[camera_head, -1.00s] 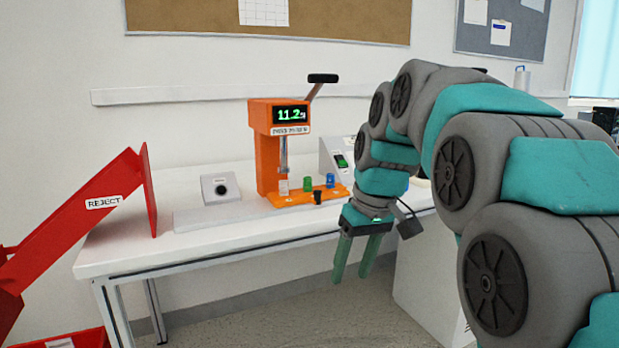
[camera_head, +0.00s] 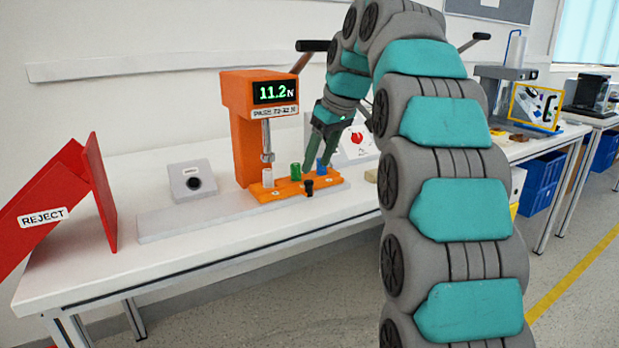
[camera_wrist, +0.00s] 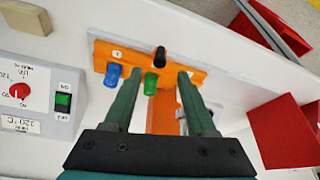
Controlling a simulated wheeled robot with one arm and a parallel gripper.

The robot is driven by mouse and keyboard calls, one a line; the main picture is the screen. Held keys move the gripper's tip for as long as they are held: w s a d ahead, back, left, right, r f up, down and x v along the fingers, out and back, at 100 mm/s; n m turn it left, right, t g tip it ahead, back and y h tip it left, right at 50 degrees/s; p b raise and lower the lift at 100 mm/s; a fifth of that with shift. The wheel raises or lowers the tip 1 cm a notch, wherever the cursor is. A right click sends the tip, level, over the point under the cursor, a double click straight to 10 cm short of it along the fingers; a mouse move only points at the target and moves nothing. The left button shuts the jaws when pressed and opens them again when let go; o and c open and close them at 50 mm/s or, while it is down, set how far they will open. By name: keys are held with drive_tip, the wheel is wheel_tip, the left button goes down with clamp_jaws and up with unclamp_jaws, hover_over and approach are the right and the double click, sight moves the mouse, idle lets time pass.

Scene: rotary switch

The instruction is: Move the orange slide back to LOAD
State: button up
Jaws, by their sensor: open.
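The orange slide (camera_head: 262,195) lies on the pale base plate under the orange test press (camera_head: 243,128). It carries a white piece (camera_head: 267,178), a green piece (camera_head: 295,169), a blue piece (camera_head: 323,165) and a black knob (camera_head: 308,187) at its front edge. The slide also shows in the wrist view (camera_wrist: 200,77), with the black knob (camera_wrist: 160,55). My gripper (camera_wrist: 159,84) is open above the slide. In the wrist view the green piece (camera_wrist: 151,84) appears between its fingers and the blue one (camera_wrist: 113,75) beside the left finger. I cannot tell whether anything touches. No LOAD mark is readable.
The press display reads 11.2 N. A grey box with a round black button (camera_head: 193,183) stands left of the press. A red REJECT chute (camera_head: 50,213) is at far left. A control box with a red dial (camera_wrist: 20,91) and green switch is close by. The base plate (camera_head: 180,218) is clear at left.

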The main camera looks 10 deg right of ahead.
sight(310, 181)
drive_tip(key=shift+x, duration=3)
clamp_jaws()
